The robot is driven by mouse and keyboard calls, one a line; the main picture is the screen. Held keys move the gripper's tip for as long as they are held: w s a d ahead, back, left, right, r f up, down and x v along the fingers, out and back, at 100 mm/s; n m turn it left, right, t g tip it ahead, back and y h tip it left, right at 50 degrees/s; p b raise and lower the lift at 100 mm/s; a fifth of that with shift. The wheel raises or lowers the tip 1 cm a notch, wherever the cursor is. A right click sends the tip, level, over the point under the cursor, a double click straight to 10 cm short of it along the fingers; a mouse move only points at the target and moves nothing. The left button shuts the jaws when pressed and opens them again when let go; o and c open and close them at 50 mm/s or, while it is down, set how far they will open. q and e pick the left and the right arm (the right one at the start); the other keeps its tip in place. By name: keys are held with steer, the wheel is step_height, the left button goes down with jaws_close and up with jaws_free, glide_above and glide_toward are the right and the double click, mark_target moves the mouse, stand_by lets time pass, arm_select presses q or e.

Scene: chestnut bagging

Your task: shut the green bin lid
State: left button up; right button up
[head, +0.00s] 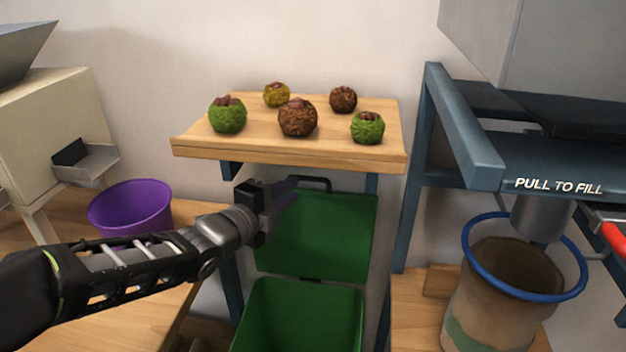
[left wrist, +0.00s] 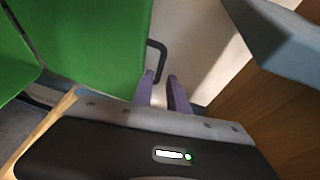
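The green bin lid (head: 318,240) stands open and upright behind the green bin (head: 300,315); a dark handle (head: 318,182) is on its top edge. My left gripper (head: 288,188) is at the lid's upper left, close to the handle. In the left wrist view, the two purple fingers (left wrist: 163,84) are apart with a gap between them. The black handle (left wrist: 158,58) is just beyond the fingertips, beside the green lid (left wrist: 95,50); whether a finger touches it I cannot tell. My right gripper is not in view.
A wooden shelf (head: 290,152) with several brown and green chestnut balls is above the lid. A purple bucket (head: 130,208) stands at left. At right are a blue-framed filling machine (head: 465,140) and a blue-rimmed sack (head: 490,300).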

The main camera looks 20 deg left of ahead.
mark_target(306, 180)
arm_select(q)
steer(key=shift+w, duration=0.15)
steer(key=w, duration=0.5)
steer(key=w+d+f, duration=0.1)
steer(key=w, duration=0.1)
steer(key=shift+w+b, duration=0.2)
steer(key=shift+b, duration=0.15)
jaws_close()
stand_by(1.1)
